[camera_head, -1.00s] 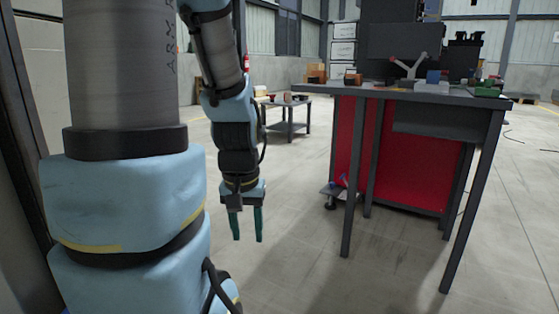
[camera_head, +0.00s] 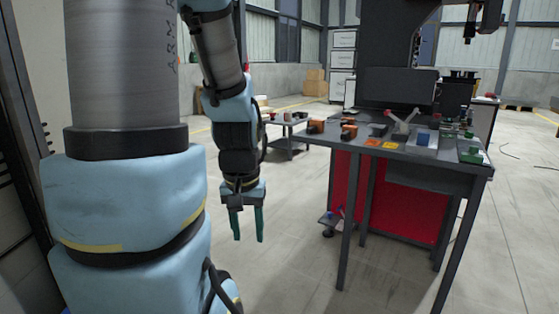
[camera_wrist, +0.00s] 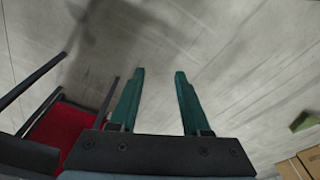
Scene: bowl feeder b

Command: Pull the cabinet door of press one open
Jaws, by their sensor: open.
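My gripper (camera_head: 249,238) hangs pointing down, open and empty, left of the workbench in the head view. In the wrist view its two green fingers (camera_wrist: 160,73) are spread over bare floor. A dark press (camera_head: 395,75) stands at the back of the bench. Red cabinet panels (camera_head: 405,214) show under the bench top, behind its legs. A red surface also shows at lower left in the wrist view (camera_wrist: 62,128), beside the gripper and apart from it. I cannot make out a door edge or handle, nor a label saying which press this is.
The bench top (camera_head: 430,155) holds orange and black blocks, a lever device (camera_head: 402,125) and small green parts. Its front legs (camera_head: 346,225) stand before the red panels. A low table (camera_head: 287,121) and cardboard boxes (camera_head: 315,82) are behind.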

